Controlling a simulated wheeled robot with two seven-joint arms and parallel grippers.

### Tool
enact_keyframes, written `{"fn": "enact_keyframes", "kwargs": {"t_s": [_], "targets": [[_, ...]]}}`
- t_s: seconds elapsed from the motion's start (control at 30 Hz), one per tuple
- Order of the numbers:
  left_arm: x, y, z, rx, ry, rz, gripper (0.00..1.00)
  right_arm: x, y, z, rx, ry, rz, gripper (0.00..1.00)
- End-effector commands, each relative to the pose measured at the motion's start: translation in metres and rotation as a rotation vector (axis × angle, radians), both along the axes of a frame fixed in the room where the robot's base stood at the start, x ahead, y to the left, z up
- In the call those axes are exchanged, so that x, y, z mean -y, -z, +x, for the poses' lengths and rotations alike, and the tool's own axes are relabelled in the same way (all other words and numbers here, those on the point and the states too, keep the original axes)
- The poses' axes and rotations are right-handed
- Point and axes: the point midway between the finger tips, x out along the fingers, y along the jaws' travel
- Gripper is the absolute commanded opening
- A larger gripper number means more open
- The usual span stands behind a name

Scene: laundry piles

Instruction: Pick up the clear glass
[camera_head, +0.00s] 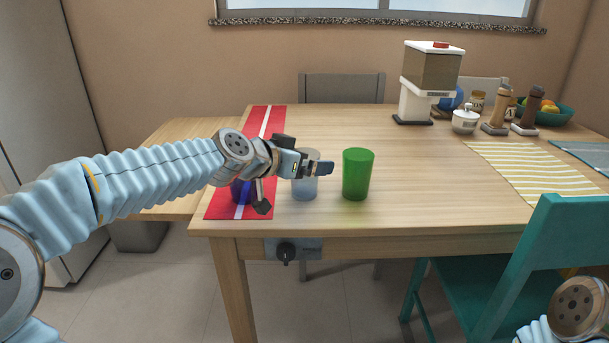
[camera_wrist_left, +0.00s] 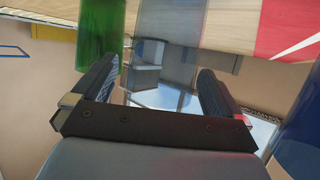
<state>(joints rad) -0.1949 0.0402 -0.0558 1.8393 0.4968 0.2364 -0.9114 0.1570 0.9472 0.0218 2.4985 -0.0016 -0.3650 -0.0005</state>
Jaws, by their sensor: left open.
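The clear glass (camera_head: 304,189) stands upright near the table's front edge, partly hidden by my left gripper (camera_head: 293,187). In the left wrist view the see-through clear glass (camera_wrist_left: 172,45) is in line with the gap between the open fingers (camera_wrist_left: 160,70). The left gripper is open, with one finger over the glass's upper part and the other lower, to its left. I cannot tell whether either finger touches it. My right gripper is out of view; only a part of my right arm shows at bottom right.
A green glass (camera_head: 357,175) stands close to the right of the clear glass. A blue glass (camera_head: 242,191) stands on the red runner (camera_head: 224,206), mostly behind my left wrist. A teal chair (camera_head: 545,250) is at the right. The table (camera_head: 420,200) is bare right of the green glass.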

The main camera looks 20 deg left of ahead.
Motion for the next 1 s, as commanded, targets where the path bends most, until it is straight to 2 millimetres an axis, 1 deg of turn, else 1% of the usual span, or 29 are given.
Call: {"fn": "enact_keyframes", "kwargs": {"t_s": [0.03, 0.13, 0.37, 0.4, 0.47, 0.7, 0.8, 1.0], "targets": [[0.003, 0.003, 0.007, -0.001, 0.001, 0.001, 1.0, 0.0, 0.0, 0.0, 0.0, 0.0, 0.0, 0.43], [0.007, 0.007, 0.015, 0.0, -0.001, 0.0, 1.0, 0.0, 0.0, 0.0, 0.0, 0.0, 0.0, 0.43], [0.008, 0.008, 0.018, 0.001, -0.001, 0.001, 1.0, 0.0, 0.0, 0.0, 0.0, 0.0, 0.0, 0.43], [0.008, 0.008, 0.018, 0.001, -0.001, 0.001, 0.98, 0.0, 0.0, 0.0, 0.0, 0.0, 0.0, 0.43], [0.008, 0.008, 0.018, 0.001, -0.001, 0.001, 0.89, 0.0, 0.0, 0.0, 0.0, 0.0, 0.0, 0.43], [0.008, 0.008, 0.018, 0.001, -0.001, 0.001, 0.53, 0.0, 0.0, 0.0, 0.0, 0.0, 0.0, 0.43], [0.008, 0.007, 0.018, 0.002, -0.001, 0.0, 0.39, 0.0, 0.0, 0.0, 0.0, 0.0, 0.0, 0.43], [0.008, 0.007, 0.018, 0.002, -0.001, 0.0, 0.39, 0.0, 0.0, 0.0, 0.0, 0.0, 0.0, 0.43]]}}
